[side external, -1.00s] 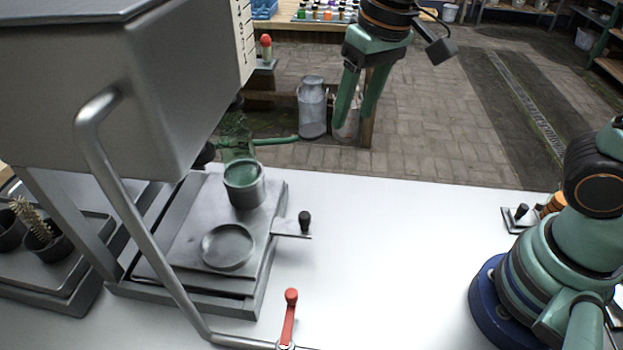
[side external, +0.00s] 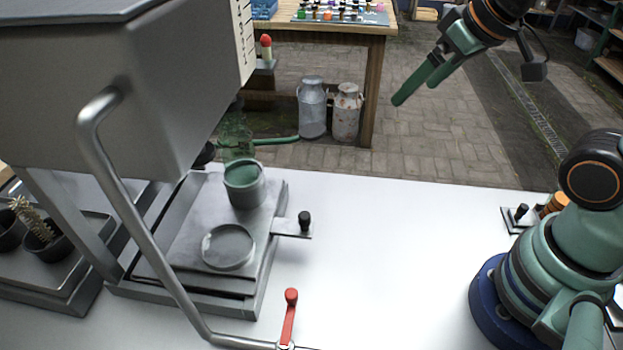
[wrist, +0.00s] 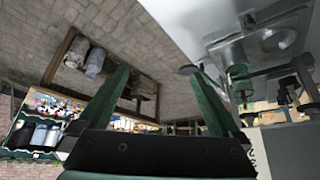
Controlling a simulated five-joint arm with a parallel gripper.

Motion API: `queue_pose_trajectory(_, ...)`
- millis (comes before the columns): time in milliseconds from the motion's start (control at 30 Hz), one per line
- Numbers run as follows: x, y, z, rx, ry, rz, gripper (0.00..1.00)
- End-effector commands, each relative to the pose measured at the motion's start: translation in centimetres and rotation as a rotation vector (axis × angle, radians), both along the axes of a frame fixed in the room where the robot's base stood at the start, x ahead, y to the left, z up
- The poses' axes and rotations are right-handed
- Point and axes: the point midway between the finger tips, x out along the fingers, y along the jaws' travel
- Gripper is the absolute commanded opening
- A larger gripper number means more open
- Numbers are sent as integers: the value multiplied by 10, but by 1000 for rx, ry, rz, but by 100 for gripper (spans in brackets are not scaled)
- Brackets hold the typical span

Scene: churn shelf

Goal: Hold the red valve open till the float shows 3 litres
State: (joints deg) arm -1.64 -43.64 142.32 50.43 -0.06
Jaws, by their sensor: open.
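The red valve lever (side external: 290,314) stands upright at the end of a bent metal pipe (side external: 150,235), near the front of the white table. A pale scale strip with marks (side external: 243,42) is on the tank's right side. A red-capped pale piece (side external: 266,48) stands beside it; I cannot tell whether it is the float, and I cannot read a level. My gripper (side external: 416,92) is open and empty, high at the upper right, well apart from the valve and tank. Its two green fingers show spread in the wrist view (wrist: 158,76).
The large grey tank (side external: 160,90) fills the upper left. Below it, a metal stand (side external: 190,235) bears a cup with green inside (side external: 244,185) and a round dish (side external: 228,247). A black-knobbed handle (side external: 305,222) juts right. The table's middle right is clear.

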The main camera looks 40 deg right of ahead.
Motion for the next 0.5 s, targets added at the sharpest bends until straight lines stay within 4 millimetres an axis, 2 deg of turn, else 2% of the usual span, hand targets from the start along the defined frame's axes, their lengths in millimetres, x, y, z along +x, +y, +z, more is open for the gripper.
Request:
queue_pose_trajectory(133, 22, 45, 59, 22, -217, 138, 100)
queue_pose_trajectory(200, 27, 66, 89, 42, -317, 199, 100)
queue_pose_trajectory(300, 28, 90, 123, 71, -427, 263, 100)
queue_pose_trajectory(400, 27, 102, 141, 89, -483, 297, 100)
queue_pose_trajectory(500, 30, 106, 143, 93, -496, 304, 100)
